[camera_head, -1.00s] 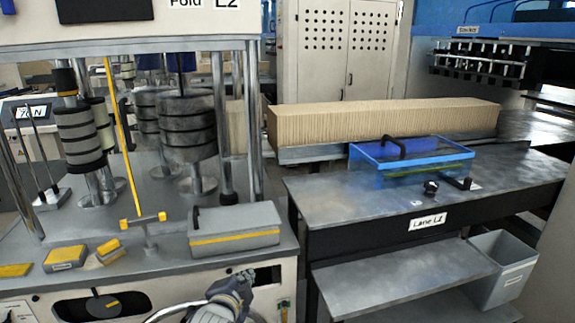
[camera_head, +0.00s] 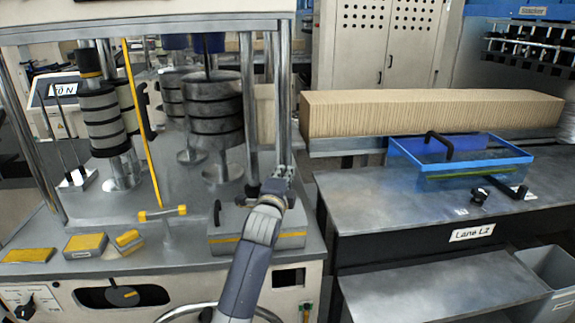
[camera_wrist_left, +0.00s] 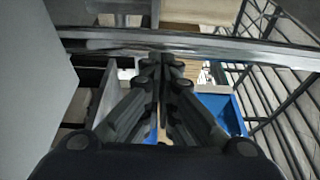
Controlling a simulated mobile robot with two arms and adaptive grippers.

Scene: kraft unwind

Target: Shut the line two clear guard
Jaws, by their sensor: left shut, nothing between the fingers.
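The line two clear guard (camera_head: 478,161) is a see-through panel box with a blue frame, on the Lane L2 table (camera_head: 375,205) in the head view. A black handle (camera_head: 437,143) stands at its left part. My left gripper (camera_head: 285,172) is left of the guard and apart from it, above a grey box with a yellow stripe. In the left wrist view its fingers (camera_wrist_left: 163,62) are together and empty. A blue part (camera_wrist_left: 222,108), seemingly the guard, shows right of them there. My right gripper is not in view.
A long block of kraft sheets (camera_head: 430,114) lies behind the guard. A metal post (camera_head: 283,90) of the left machine rises close to my gripper. A black knob (camera_head: 478,195) is in front of the guard. The table's left half is bare.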

